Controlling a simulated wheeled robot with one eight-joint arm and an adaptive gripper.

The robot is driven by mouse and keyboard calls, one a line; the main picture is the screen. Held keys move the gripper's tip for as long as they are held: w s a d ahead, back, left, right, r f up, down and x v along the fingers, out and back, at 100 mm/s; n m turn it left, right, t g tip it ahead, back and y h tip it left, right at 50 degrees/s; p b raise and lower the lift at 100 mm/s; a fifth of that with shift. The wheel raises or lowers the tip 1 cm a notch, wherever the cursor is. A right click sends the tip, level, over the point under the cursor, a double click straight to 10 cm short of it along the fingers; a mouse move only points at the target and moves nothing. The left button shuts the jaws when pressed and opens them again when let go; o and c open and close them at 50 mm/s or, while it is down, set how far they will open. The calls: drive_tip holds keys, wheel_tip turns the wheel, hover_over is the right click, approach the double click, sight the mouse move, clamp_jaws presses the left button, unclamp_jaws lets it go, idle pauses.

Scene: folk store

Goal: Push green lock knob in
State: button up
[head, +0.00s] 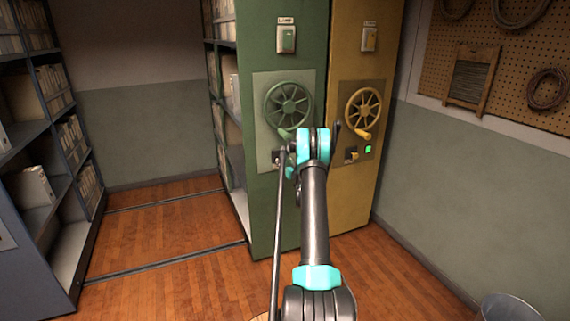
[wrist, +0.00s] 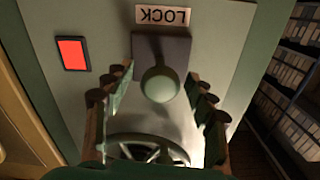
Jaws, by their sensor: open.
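The round green lock knob (wrist: 160,84) sits on a dark square plate (wrist: 176,48) in the wrist view, under an upside-down LOCK label (wrist: 163,15). My gripper (wrist: 159,78) is open, with one finger on each side of the knob. I see no clear contact between fingers and knob. A red light (wrist: 72,53) is lit left of the plate. In the head view, the green cabinet (head: 262,205) carries a green handwheel (head: 289,104); my arm hides most of its lock area, and the knob cannot be made out there.
A yellow cabinet (head: 352,205) stands right beside the green one, with its own handwheel (head: 362,108) and a lit green light (head: 368,149). The green wheel's rim (wrist: 150,141) lies close to my fingers. Open wooden floor (head: 165,250) with rails lies left.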

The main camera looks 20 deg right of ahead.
sight(282, 159)
clamp_jaws()
drive_tip(key=shift+w+a, duration=0.1)
drive_tip(key=shift+w, duration=1.65)
unclamp_jaws()
drive_tip(key=s, duration=1.2)
drive_tip(key=shift+d, duration=0.2)
